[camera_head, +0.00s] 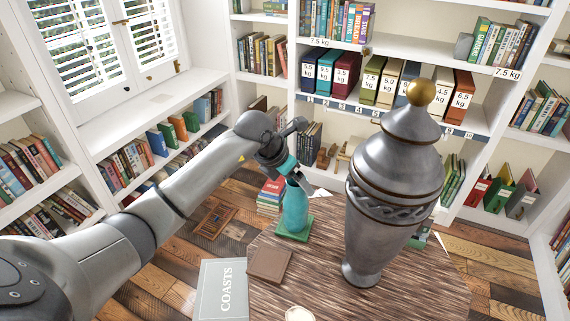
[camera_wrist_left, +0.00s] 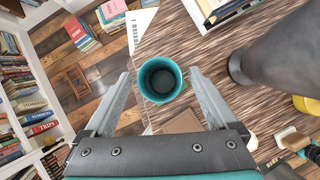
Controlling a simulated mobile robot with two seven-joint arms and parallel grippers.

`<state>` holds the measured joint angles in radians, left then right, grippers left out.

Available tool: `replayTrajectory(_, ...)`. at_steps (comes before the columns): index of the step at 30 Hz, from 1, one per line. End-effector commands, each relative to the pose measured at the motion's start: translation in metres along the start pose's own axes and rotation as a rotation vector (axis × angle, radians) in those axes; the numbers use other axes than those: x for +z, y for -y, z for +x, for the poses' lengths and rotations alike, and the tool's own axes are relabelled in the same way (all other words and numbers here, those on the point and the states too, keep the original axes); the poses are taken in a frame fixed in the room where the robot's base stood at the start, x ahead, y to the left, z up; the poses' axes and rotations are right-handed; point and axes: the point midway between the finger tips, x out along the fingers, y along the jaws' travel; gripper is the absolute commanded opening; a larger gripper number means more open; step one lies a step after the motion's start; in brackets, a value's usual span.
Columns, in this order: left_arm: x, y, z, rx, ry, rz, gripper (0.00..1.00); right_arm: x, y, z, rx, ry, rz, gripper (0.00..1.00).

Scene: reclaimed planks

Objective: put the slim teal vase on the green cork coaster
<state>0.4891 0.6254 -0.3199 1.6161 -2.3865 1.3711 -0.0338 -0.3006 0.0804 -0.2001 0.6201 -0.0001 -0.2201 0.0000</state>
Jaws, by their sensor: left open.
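The slim teal vase (camera_head: 293,208) stands upright on the green cork coaster (camera_head: 281,232) on the round wooden table. My left gripper (camera_head: 296,178) is at the top of the vase. In the left wrist view its two fingers (camera_wrist_left: 160,88) are spread, one on each side of the vase, with gaps beside the rim. A dark and teal shape at the lower right edge there may be my right gripper; its jaws are unclear.
A large grey lidded urn (camera_head: 393,185) stands close to the right of the vase. A brown square coaster (camera_head: 270,264) and a COASTS book (camera_head: 222,288) lie in front. A round white thing (camera_head: 299,314) is at the near edge. Stacked books (camera_head: 270,196) are behind left.

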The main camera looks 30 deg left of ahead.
Motion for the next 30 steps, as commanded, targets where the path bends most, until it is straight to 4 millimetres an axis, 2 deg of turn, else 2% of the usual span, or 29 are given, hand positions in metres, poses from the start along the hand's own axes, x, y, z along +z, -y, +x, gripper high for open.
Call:
replayTrajectory(1, 0.001, -0.002, -0.013, 0.005, 0.003, 0.002, 0.92, 0.000, 0.000, -0.003, 0.000, 0.000, 0.000, 0.50)
replayTrajectory(6, 0.001, -0.001, -0.044, 0.004, 0.001, 0.003, 0.92, -0.001, 0.000, -0.007, 0.000, 0.000, 0.000, 0.50)
replayTrajectory(12, 0.000, 0.000, -0.071, 0.001, 0.001, 0.000, 0.92, -0.001, 0.000, -0.009, 0.000, -0.001, 0.000, 0.50)
replayTrajectory(18, 0.000, 0.000, -0.079, 0.001, -0.001, 0.001, 0.92, -0.001, 0.000, -0.010, 0.000, -0.001, 0.000, 0.50)
replayTrajectory(30, 0.000, 0.000, -0.079, 0.000, 0.000, 0.000, 0.92, -0.001, 0.000, -0.010, 0.000, -0.001, 0.000, 0.50)
